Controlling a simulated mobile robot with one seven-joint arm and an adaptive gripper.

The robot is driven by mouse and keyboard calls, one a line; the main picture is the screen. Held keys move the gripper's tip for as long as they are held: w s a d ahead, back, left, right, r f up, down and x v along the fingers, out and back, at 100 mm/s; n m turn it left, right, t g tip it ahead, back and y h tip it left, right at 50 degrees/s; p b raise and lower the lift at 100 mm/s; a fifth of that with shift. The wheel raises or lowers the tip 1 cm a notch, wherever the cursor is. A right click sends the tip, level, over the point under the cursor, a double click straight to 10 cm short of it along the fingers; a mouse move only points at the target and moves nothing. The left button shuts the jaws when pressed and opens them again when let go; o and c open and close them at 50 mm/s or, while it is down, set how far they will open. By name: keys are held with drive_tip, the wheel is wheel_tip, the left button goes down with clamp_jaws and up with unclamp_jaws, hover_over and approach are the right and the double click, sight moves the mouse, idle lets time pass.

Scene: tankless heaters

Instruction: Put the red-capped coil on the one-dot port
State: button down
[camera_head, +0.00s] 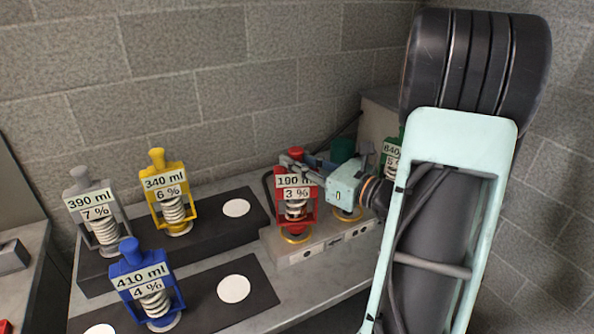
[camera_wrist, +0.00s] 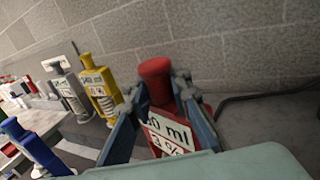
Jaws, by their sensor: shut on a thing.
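The red-capped coil (camera_head: 296,188), labelled 190 ml and 3 %, stands upright over the left gold-ringed port (camera_head: 296,239) of a light grey block (camera_head: 322,251). I cannot tell whether its base touches that port or hovers just above. My gripper (camera_head: 297,167) reaches in from the right, shut on the coil's upper part below the cap. In the wrist view my gripper (camera_wrist: 158,88) has a finger on each side of the red coil (camera_wrist: 157,72). Another gold-ringed port (camera_head: 346,215) shows partly behind my gripper. Small dark marks are on the block's front; their dots are too small to read.
Grey (camera_head: 95,215), yellow (camera_head: 168,190) and blue (camera_head: 146,284) coils stand on dark trays at left. White discs (camera_head: 236,208) and (camera_head: 233,289) on the trays are bare. A green coil (camera_head: 391,157) is behind my arm. A brick wall closes off the back.

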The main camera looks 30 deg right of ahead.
drive_tip(key=shift+s+f+b, duration=0.1)
drive_tip(key=shift+f+b, duration=0.2)
drive_tip(key=shift+f, duration=0.4)
drive_tip(key=shift+a, duration=0.1)
drive_tip(key=shift+f, duration=0.1)
drive_tip(key=c, duration=1.8)
unclamp_jaws()
drive_tip(key=shift+f, duration=0.1)
drive_tip(key=shift+o, duration=0.2)
drive_tip(key=shift+r, duration=0.25)
drive_tip(key=v, duration=1.2)
